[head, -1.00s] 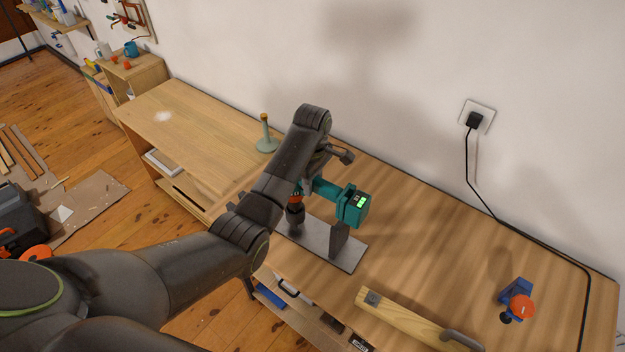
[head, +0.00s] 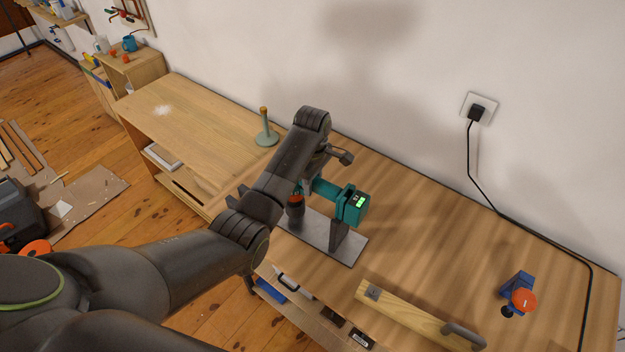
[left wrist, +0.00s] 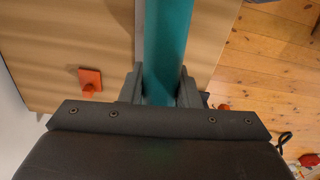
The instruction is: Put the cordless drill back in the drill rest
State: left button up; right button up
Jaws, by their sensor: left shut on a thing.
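The cordless drill (head: 326,189) is teal, with a teal battery block (head: 354,206) showing a green light at its right end and a dark chuck pointing down at its left. My left gripper (left wrist: 160,88) is shut on its teal handle (left wrist: 166,45), one dark finger on each side in the left wrist view. In the head view my own arm hides most of the grip. The drill rest (head: 345,249), a grey plate with dark uprights, stands on the bench under the drill. Whether the drill touches it I cannot tell. My right gripper is not in view.
A pale green stand with a wooden peg (head: 266,130) is behind my arm on the bench (head: 430,230). A wooden bar with a grey handle (head: 420,316) lies at the front. A blue and orange tool (head: 519,294) is at right, near a black cable (head: 470,170).

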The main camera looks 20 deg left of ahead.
pick_arm(q)
jog(key=shift+f, duration=0.5)
jog(key=shift+w+f+b, duration=0.1)
jog(key=shift+f+b, duration=0.2)
jog(key=shift+b, duration=0.1)
